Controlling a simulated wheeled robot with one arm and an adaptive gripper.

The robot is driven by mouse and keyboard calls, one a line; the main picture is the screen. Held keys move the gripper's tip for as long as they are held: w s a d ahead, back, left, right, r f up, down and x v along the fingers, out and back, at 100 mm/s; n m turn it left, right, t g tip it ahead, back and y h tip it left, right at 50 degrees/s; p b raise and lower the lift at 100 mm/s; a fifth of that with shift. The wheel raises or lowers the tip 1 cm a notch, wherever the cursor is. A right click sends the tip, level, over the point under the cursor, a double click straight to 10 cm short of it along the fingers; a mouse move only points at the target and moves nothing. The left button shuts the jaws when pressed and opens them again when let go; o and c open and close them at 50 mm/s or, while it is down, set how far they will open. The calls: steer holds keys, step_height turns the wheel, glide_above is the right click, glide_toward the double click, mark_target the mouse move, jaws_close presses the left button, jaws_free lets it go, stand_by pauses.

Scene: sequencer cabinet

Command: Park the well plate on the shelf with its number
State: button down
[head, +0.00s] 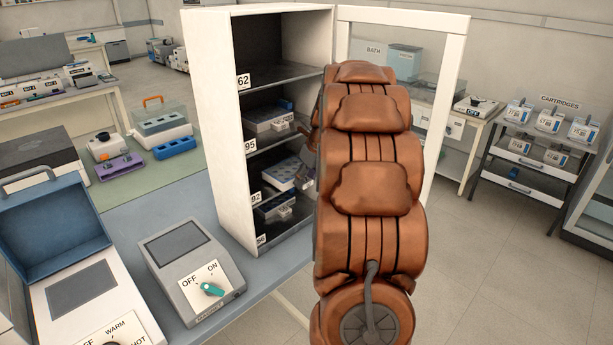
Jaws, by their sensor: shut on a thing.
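The white well plate (281,177) with dark wells is inside the tall open cabinet, at the level just above the shelf edge labelled 92 (255,197). My gripper (303,168) is inside the cabinet at the plate's right end and is shut on it. My own brown arm covers most of the gripper and the cabinet's right side. I cannot tell whether the plate rests on the shelf or hangs just above it. No number on the plate is readable. Other shelf labels are 62 (243,81), 95 (251,146) and a lowest one, hard to read.
The 62 shelf looks empty. A grey block-like item (266,119) sits on the 95 shelf and another dark grey item (273,207) on the lowest. The cabinet door (456,100) stands open at right. A magnet device (190,262) with an OFF/ON knob stands left of the cabinet.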

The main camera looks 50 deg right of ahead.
steer(key=shift+f, duration=0.4)
stand_by(0.4)
steer(key=c, duration=0.6)
jaws_free()
steer(key=shift+r, duration=0.1)
steer(key=v, duration=1.1)
steer(key=shift+s+r, duration=0.15)
steer(key=shift+r, duration=0.25)
steer(key=shift+a, duration=0.1)
